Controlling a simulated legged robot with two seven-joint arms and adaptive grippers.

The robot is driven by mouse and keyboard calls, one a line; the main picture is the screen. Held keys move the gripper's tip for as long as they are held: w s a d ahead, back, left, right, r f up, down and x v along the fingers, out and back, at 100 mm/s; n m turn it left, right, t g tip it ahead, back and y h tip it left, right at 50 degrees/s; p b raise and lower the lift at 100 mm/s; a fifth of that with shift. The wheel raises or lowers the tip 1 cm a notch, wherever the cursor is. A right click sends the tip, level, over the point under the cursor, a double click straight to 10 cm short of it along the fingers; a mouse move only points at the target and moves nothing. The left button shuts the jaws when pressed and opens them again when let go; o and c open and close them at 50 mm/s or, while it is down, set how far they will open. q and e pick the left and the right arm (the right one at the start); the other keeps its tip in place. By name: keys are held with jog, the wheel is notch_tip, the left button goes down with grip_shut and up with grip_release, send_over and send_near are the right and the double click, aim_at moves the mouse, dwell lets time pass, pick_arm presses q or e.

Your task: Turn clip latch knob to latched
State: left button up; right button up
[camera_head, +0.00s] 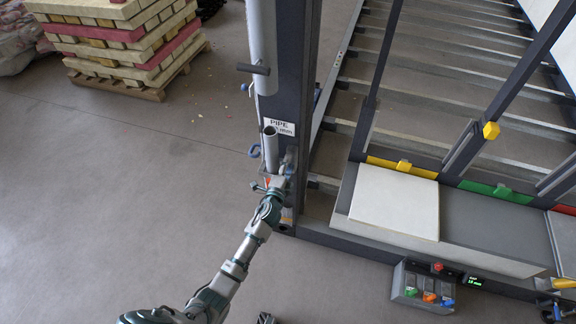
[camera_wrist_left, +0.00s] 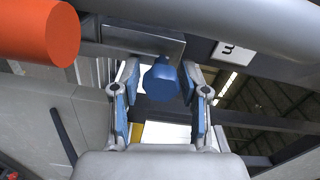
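The clip latch knob looks like the blue knob (camera_wrist_left: 162,80) under a grey metal bracket in the left wrist view. My left gripper (camera_wrist_left: 163,92) has its two blue-padded fingers apart, one on each side of this knob. Narrow gaps seem to show between pads and knob, so it looks open around it. In the head view my left gripper (camera_head: 280,176) is at the lower part of the dark post (camera_head: 292,100), beside the light pipe (camera_head: 270,152); it hides the knob there. Something at the lower right edge may be part of my right gripper (camera_head: 556,309); its fingers are unclear.
An orange cylinder (camera_wrist_left: 38,42) is close at upper left of the left wrist view. A grey button box (camera_head: 422,288) stands right. Stacked slabs (camera_head: 125,40) lie on a far pallet. Floor at left is clear.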

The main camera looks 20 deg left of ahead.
pick_arm(q)
jog(key=shift+s, duration=0.45)
jog(key=s, duration=1.1)
jog(key=shift+a, duration=0.25)
pick_arm(e)
jog(key=shift+s, duration=0.2)
